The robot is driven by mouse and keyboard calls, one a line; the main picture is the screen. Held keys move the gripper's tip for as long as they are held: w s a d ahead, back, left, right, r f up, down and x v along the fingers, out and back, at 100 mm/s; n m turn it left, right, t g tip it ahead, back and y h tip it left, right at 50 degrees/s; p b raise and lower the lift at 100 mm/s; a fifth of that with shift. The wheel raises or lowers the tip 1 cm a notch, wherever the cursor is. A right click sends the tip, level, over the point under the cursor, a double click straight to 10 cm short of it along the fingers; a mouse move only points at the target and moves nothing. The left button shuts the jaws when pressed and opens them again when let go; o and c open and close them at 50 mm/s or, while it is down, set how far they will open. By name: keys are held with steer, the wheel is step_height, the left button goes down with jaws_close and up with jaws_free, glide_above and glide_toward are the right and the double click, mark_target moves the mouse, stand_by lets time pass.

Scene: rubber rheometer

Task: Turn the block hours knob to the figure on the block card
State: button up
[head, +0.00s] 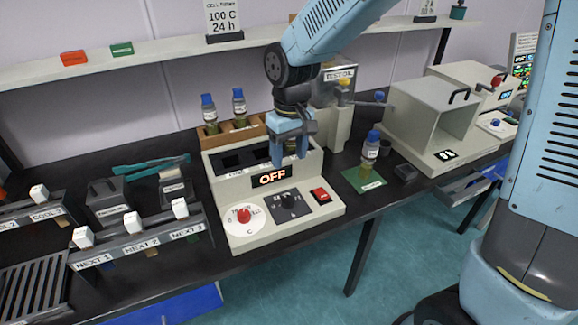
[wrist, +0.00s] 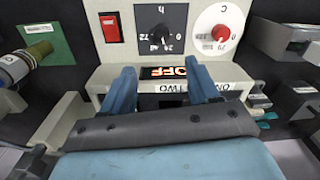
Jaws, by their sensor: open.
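The block unit (head: 235,158) is a cream box with a sloped front panel. Its black hours knob (head: 288,201) sits in the middle of the panel on a dark dial; in the wrist view the knob (wrist: 161,38) appears upside down, with its pointer setting too small to read surely. A white card (head: 223,18) on the shelf reads 100 C, 24 h; its small top line is unclear. My gripper (head: 289,156) is open and empty above the back of the block unit, apart from the knob. In the wrist view its blue fingers (wrist: 161,82) flank the lit OFF display.
A red temperature knob (head: 243,215) is left of the hours knob and a red switch (head: 320,195) is right. Blue-capped bottles (head: 239,104) stand behind the unit; another (head: 370,150) stands on a green mat at right. A rack (head: 140,238) is at left.

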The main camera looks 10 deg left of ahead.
mark_target(287, 198)
steer(key=f, duration=0.4)
steer(key=f+m, duration=0.1)
steer(key=f, duration=0.4)
steer(key=f+m, duration=0.1)
steer(key=f, duration=0.3)
steer(key=shift+s+a+f+t+h, duration=0.3)
steer(key=shift+s+a+f, duration=0.05)
steer(key=shift+f, duration=0.05)
steer(key=shift+c, duration=0.2)
steer(key=c, duration=1)
steer(key=shift+n, duration=1.2)
steer(key=o, duration=1)
steer(key=shift+o, duration=0.2)
steer(key=shift+r, duration=0.15)
